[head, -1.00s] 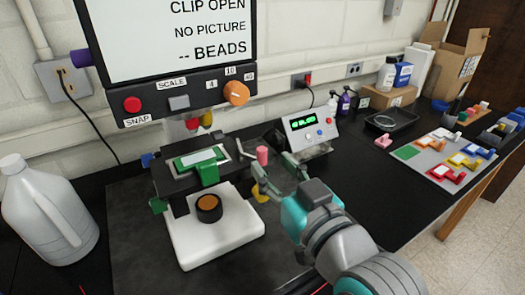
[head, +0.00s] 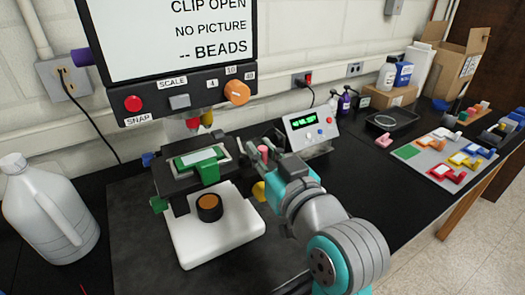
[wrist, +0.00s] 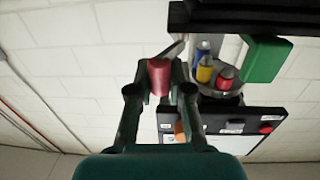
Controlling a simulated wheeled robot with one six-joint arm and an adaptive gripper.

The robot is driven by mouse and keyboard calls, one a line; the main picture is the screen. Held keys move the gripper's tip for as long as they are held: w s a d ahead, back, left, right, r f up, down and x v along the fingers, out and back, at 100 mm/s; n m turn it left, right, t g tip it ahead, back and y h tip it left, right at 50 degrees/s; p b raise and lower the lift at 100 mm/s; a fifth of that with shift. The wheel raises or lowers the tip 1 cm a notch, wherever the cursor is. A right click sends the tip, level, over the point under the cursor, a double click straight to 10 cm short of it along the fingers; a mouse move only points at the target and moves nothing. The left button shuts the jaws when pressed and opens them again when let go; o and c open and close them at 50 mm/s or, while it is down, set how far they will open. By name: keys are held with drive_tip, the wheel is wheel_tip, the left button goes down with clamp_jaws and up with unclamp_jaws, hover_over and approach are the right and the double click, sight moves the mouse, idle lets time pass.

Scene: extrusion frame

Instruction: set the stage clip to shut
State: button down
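The microscope stage (head: 168,184) is a black plate carrying a slide (head: 196,157) with a pale frame and green centre. A pink-red knob (head: 263,153), apparently the stage clip's handle, stands upright at its right side. The screen (head: 185,35) reads "CLIP OPEN". My gripper (head: 264,160) is at the knob, partly hidden by my wrist. In the wrist view the red knob (wrist: 159,77) lies between my two fingers (wrist: 160,85), one on each side. Whether both fingers touch it is unclear.
A green block (head: 207,172) sits at the stage's front, above a white base (head: 215,240) with a round orange-topped lamp (head: 209,207). Coloured objectives (wrist: 205,72) hang near the stage. A display box (head: 310,130) stands behind my gripper. A white jug (head: 45,215) is far left.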

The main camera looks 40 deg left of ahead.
drive_tip(key=shift+w, duration=0.15)
drive_tip(key=n+g, duration=0.1)
drive_tip(key=g+y, duration=0.1)
drive_tip(key=shift+w+n+g, duration=0.35)
drive_tip(key=shift+n+g, duration=0.05)
drive_tip(key=n+g, duration=0.2)
drive_tip(key=g, duration=0.1)
drive_tip(key=w+a+n+g, duration=0.1)
drive_tip(key=n+g, duration=0.2)
drive_tip(key=g, duration=0.1)
drive_tip(key=w+a+n+g, duration=0.1)
drive_tip(key=n+g, duration=0.1)
drive_tip(key=g, duration=0.2)
drive_tip(key=shift+w+n, duration=0.1)
drive_tip(key=shift+n, duration=0.2)
drive_tip(key=shift+w+a+n+g+h, duration=0.1)
drive_tip(key=shift+a+n+g+h, duration=0.1)
drive_tip(key=shift+n+g+h, duration=0.6)
drive_tip(key=shift+w+a+n+g+h, duration=0.15)
drive_tip(key=shift+n+g+h, duration=0.25)
drive_tip(key=shift+g, duration=0.8)
drive_tip(key=shift+s, duration=0.1)
drive_tip(key=c, duration=1)
unclamp_jaws()
drive_tip(key=shift+c, duration=0.2)
